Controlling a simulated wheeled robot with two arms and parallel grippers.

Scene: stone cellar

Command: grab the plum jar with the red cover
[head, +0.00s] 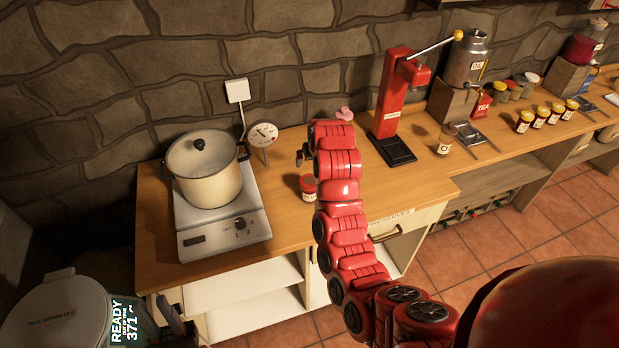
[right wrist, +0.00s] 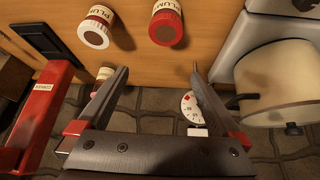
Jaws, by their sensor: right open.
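The plum jar with the red cover (right wrist: 166,27) stands on the wooden counter in the right wrist view, beyond my open fingers. Its label reads PLUM. In the head view a small red-covered jar (head: 308,188) stands just left of my red arm. A second PLUM jar (right wrist: 96,30), its top showing a pale disc, stands beside it in the right wrist view. My right gripper (right wrist: 158,68) is open and empty, apart from both jars. My left gripper (head: 178,322) is at the lower left of the head view, low before the counter; its jaws are unclear.
A pot (head: 205,168) sits on a hot plate (head: 222,240) at left, with a dial (head: 263,134) behind. A red press (head: 391,100) stands right of my arm. Another jar (right wrist: 103,76) is partly behind a finger. Several small jars stand far right.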

